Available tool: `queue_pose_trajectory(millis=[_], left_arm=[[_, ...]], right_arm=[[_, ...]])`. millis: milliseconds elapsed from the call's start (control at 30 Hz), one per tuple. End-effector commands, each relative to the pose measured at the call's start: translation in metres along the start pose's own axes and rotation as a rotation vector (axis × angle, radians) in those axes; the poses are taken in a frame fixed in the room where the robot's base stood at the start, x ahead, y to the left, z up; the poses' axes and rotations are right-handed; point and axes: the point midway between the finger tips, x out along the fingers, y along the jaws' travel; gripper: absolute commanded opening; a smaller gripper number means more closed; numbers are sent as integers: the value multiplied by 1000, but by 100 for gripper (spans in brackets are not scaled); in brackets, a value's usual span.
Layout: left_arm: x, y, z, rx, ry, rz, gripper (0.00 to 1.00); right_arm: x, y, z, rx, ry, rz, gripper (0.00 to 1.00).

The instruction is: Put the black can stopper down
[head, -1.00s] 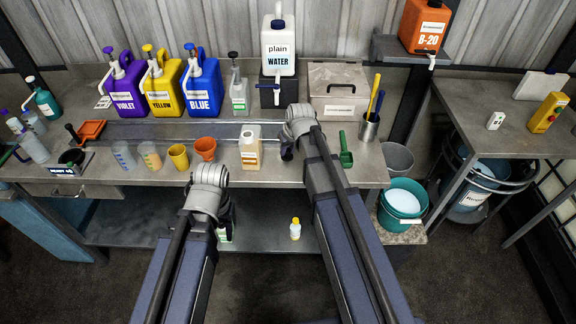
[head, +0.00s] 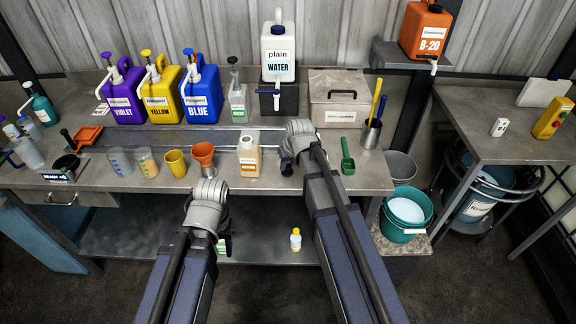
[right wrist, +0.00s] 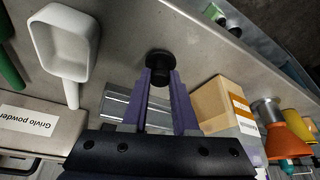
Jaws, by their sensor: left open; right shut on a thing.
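An orange funnel (head: 203,152) and several cups stand left of the can. A green scoop (head: 347,158) lies right of my right gripper. A white scoop (right wrist: 68,48) shows in the right wrist view. The metal bench (head: 225,182) has bare room near its front edge.

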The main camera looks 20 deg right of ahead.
Motion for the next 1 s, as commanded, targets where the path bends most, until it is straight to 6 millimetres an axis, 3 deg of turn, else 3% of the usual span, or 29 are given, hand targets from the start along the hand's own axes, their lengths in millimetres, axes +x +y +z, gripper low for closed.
queue_pose_trajectory(millis=[33,300,700,1000], left_arm=[[1,0,0,0,0,0,50],[1,0,0,0,0,0,50],[-5,0,0,0,0,0,50],[-36,-4,2,0,0,0,50]], right_arm=[[1,0,1,0,0,0,29],[1,0,0,0,0,0,57],[-4,0,-2,0,0,0,57],[-38,0,-2,0,0,0,57]])
